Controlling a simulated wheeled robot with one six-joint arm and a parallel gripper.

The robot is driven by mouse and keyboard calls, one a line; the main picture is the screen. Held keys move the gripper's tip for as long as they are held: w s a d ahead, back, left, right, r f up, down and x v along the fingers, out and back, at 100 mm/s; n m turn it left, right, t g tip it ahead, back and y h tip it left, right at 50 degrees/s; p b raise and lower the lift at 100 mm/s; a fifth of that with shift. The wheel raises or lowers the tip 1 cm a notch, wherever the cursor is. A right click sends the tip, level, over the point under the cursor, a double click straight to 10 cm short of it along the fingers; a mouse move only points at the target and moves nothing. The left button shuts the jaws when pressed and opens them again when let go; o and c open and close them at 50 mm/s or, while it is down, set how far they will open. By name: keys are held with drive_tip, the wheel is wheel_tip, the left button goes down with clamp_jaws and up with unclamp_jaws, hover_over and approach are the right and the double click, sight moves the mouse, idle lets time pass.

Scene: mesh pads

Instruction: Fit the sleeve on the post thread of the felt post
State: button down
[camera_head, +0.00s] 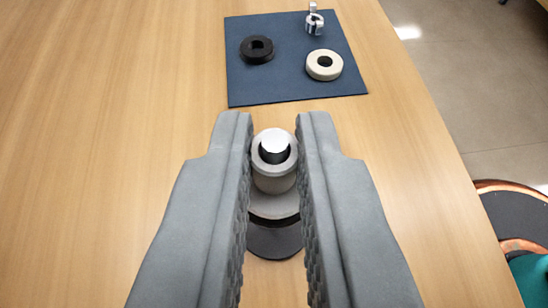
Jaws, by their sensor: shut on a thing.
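My gripper (274,120) reaches forward over the wooden table, its two grey fingers closed on the sides of a light grey sleeve (275,181). The sleeve is a short round collar with an open top. A post (274,142) with a bright metal top and a dark band shows inside the sleeve's opening, so the sleeve appears to be around it. Below is a wider grey round part (273,207) above a dark round base (275,241). The fingers hide the sides of this stack. I cannot tell how far down the sleeve sits, and the thread is not visible.
A dark blue mat (295,90) lies beyond the gripper, bearing a black ring (257,49), a cream ring (324,65) and a small metal fitting (314,21). The table (110,110) is clear to the left. Its edge runs down the right, with floor beyond.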

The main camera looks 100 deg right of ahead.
drive_tip(key=c, duration=1.4)
unclamp_jaws()
drive_tip(key=shift+o, duration=0.2)
drive_tip(key=v, duration=1.7)
drive_tip(key=shift+a, duration=0.2)
